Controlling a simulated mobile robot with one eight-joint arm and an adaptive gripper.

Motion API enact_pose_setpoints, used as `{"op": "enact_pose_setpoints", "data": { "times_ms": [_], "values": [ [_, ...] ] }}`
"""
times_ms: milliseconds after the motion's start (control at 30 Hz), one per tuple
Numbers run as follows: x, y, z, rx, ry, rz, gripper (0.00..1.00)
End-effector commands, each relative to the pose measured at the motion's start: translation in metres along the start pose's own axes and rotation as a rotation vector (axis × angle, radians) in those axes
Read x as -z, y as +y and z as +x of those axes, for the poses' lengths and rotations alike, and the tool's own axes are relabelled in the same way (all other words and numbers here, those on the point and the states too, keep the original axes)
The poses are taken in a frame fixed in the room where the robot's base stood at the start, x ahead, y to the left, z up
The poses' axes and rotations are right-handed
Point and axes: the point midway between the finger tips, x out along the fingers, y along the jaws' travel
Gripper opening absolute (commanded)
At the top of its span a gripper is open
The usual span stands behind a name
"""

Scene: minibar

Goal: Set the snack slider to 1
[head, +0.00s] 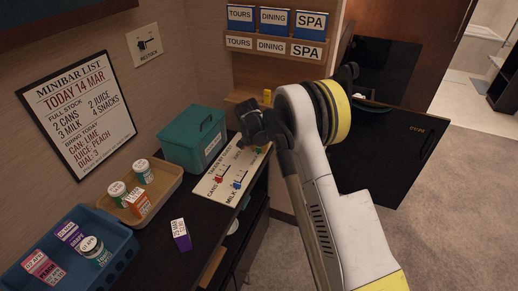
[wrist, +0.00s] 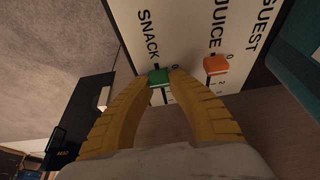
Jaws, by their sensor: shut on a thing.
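The slider board (head: 222,185) is a pale panel on the dark counter, with a red CANS knob (head: 218,180) and a blue MILK knob (head: 237,184) in the head view. My gripper (wrist: 162,78) has its two yellow fingers closed on either side of the green snack knob (wrist: 158,77), beside the SNACK label in the wrist view. The snack knob is close to the 0 mark of its scale; the fingers and knob hide much of its lower marks. In the head view my arm covers much of this end of the board.
An orange JUICE knob (wrist: 215,65) sits close to my gripper. A teal box (head: 193,140) stands behind the board. A tan tray (head: 150,205), a blue crate (head: 115,255) and a purple carton (head: 181,234) occupy the counter's left part.

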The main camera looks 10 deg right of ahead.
Motion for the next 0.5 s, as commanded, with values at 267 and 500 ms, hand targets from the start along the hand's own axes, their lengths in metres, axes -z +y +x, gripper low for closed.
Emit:
{"op": "enact_pose_setpoints", "data": {
  "times_ms": [267, 500],
  "values": [
    [0.019, 0.001, 0.009, -0.001, 0.000, 0.001, 0.00],
    [0.019, 0.001, 0.009, 0.000, 0.000, 0.001, 0.45]
  ]
}}
